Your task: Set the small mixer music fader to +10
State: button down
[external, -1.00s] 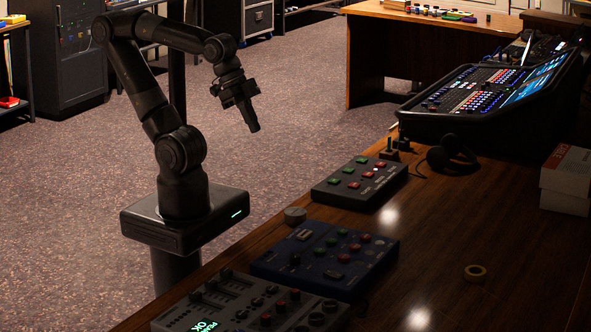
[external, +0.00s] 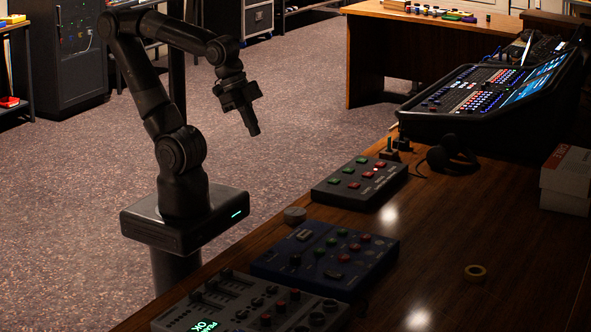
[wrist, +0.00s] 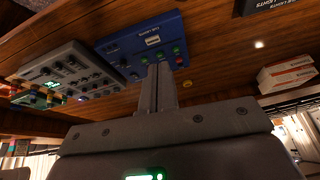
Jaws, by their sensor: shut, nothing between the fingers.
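The grey mixer (external: 245,310), which looks like the small mixer, lies at the near end of the desk, cut off by the bottom edge of the external view. It has several knobs, slider caps and a lit green display. In the wrist view, the grey mixer (wrist: 66,70) is left of my fingers. The music fader cannot be singled out, and its setting cannot be read. My gripper (external: 254,132) is shut and empty, pointing down in the air left of the desk, away from the mixer. In the wrist view its fingers (wrist: 159,68) are together.
A blue box (external: 325,258) with knobs and buttons sits just beyond the mixer. Further on are a dark button box (external: 360,184), headphones (external: 452,153) and a large console (external: 490,95).

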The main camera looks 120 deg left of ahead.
aim_at(190, 294)
jog(key=w+d+f+m+t+y, duration=0.1)
jog(key=w+d+f+m+y, duration=0.2)
jog(key=d+f+m+y, duration=0.5)
jog(key=w+d+f+m+t+y, duration=0.15)
jog(key=w+d+f+m, duration=0.25)
jog(key=d+m, duration=0.7)
jog(key=s+d+f+m+t+h, duration=0.3)
jog(key=s+d+f+m, duration=0.1)
jog(key=d, duration=0.4)
jog(key=s+d+f+m+t+h, duration=0.3)
jog(key=s+d+f+m+t, duration=0.1)
jog(key=s+d+m, duration=0.1)
jog(key=s+d+f+m+t+h, duration=0.3)
jog(key=d+m, duration=0.4)
jog(key=d, duration=0.3)
jog(key=shift+s+d+f+h, duration=0.35)
jog(key=shift+s+f, duration=0.1)
jog(key=shift+s, duration=0.2)
jog(key=shift+t, duration=0.25)
jog(key=w, duration=1.4)
jog(key=shift+w, duration=0.1)
